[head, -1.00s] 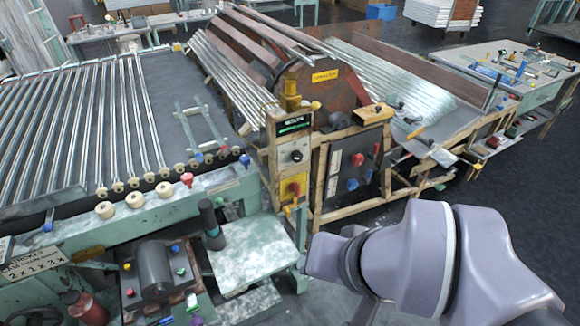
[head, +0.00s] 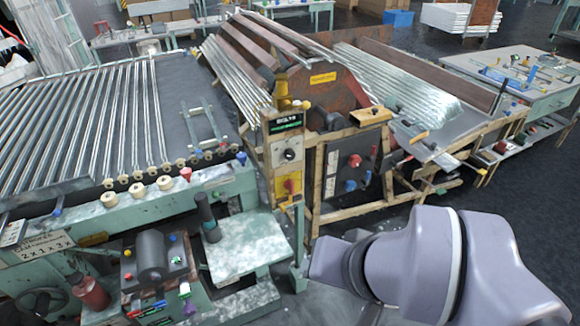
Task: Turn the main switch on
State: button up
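A narrow wooden-framed control post stands near the middle of the head view. On its lower part is a yellow plate with a red rotary switch (head: 289,187), which looks like the main switch. Its exact handle angle is too small to read. Above it are a dark knob (head: 289,155) on a pale plate and a lit green display (head: 287,123). My arm fills the lower right, to the right of and in front of the post. My gripper is not visible, so its state and any contact are hidden.
A dark panel (head: 348,172) with red and blue knobs stands right of the post. A green machine with a pale plate (head: 240,242) lies left and in front. A tube rack (head: 90,120) fills the left. Dark floor (head: 525,200) is open at right.

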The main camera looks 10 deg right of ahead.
aim_at(289, 185)
jog(key=i+j+u, duration=0.15)
jog(key=i+j, duration=0.2)
jog(key=i+j+u, duration=0.2)
jog(key=i, duration=0.35)
jog(key=j, duration=0.1)
